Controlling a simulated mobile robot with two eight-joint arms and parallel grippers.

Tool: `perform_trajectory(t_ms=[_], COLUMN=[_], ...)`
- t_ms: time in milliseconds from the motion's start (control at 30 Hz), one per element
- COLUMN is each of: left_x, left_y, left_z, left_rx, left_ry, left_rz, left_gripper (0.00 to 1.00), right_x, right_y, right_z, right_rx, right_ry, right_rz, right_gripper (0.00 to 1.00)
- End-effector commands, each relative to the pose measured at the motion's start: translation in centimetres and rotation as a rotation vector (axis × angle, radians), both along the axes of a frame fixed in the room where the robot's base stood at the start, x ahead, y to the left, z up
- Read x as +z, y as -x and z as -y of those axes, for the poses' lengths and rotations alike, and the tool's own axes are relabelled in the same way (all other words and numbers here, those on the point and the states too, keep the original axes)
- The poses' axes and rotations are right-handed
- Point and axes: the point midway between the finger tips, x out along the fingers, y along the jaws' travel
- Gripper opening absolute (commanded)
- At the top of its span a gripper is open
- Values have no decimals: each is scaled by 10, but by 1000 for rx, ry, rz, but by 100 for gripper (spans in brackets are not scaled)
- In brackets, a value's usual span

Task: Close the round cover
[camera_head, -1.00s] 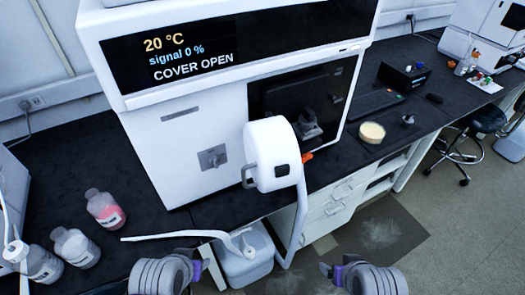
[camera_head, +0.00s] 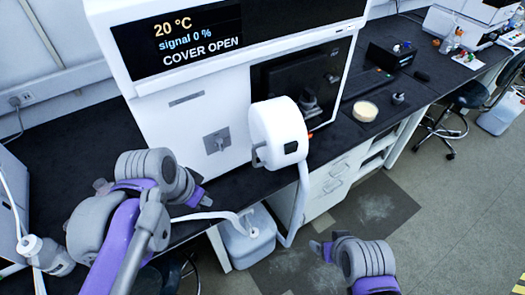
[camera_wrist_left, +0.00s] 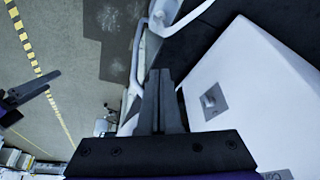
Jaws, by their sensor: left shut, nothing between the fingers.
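The round cover (camera_head: 278,128) is a white drum shape on the front of the white instrument (camera_head: 185,120). It stands swung out from the dark chamber opening (camera_head: 325,80), and the display reads COVER OPEN. My left gripper (camera_head: 203,198) is shut and empty, in front of the instrument and to the lower left of the cover, apart from it. In the left wrist view its fingers (camera_wrist_left: 160,105) point along the instrument's white front. My right gripper (camera_head: 322,248) is low in front of the bench, below the cover; its fingers are too small to judge.
A white hose (camera_head: 300,205) hangs from the cover toward a white canister (camera_head: 248,240) below the bench edge. A bottle (camera_head: 45,255) stands at left. Open floor lies at right.

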Motion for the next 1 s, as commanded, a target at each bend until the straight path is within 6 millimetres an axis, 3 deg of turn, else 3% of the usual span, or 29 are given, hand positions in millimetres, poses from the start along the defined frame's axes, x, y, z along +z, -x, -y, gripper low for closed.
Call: perform_trajectory(t_ms=[33,200,367,567,900,1000], left_x=[33,102,128,112,45,36], left_y=[-18,-48,-56,-59,-69,-72], left_z=[15,52,69,76,101,112], left_rx=[-123,-480,-641,-663,-661,-663], left_ry=[1,14,27,28,28,28], left_rz=[-9,-16,-7,-6,-6,-4], left_gripper=[0,0,0,0,0,0], right_x=[6,14,16,14,9,11], right_y=[-2,-5,-6,-5,-3,-4], right_z=[0,0,0,0,0,0], right_rx=[0,0,0,0,0,0], right_ry=[0,0,0,0,0,0], right_rz=[4,10,11,10,6,7], right_gripper=[85,85,85,85,85,85])
